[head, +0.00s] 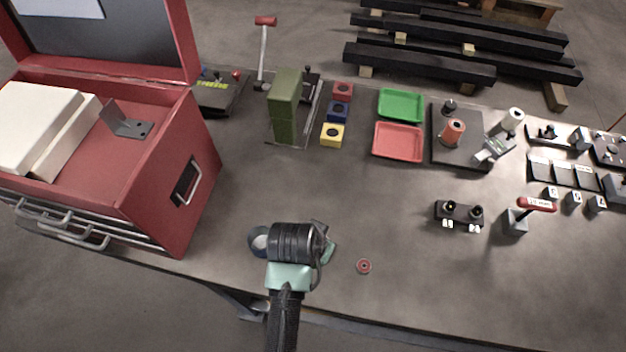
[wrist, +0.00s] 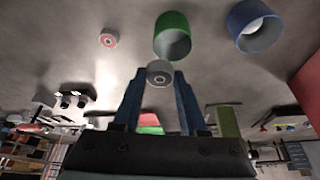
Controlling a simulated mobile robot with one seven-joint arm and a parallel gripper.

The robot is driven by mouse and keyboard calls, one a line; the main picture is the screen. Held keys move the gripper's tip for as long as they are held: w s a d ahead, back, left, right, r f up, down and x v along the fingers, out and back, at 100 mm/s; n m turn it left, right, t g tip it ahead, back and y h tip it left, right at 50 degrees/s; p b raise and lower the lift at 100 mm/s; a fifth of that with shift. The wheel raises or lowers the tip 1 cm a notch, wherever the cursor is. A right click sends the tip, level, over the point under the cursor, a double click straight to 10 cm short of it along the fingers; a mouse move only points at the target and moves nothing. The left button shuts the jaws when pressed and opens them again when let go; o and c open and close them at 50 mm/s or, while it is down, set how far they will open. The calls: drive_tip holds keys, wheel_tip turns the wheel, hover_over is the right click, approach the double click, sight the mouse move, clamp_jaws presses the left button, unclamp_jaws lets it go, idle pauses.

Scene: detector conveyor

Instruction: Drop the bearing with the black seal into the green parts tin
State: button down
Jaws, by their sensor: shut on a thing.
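In the wrist view, my gripper (wrist: 159,76) is shut on a small bearing, a metal ring with a greyish-dark face (wrist: 159,71). I cannot clearly make out its seal colour. The green parts tin (wrist: 172,33) is just beyond the fingertips, and the held bearing overlaps its lower edge in the picture. I cannot tell whether they touch. In the head view my arm covers the fingertips and the held bearing, and most or all of the green tin.
A blue tin (wrist: 252,26) stands beside the green one; the head view shows it left of my wrist (head: 258,242). A red-sealed bearing (head: 364,266) lies on the bench (head: 330,205) to the right. A red toolbox (head: 190,225) stands at left; green (head: 401,104) and red (head: 397,142) trays lie farther back.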

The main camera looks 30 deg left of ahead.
drive_tip(key=shift+r, duration=0.1)
drive_tip(key=shift+c, duration=1.8)
unclamp_jaws()
drive_tip(key=b+v, duration=0.2)
drive_tip(key=v, duration=1.1)
drive_tip(key=shift+w, duration=0.1)
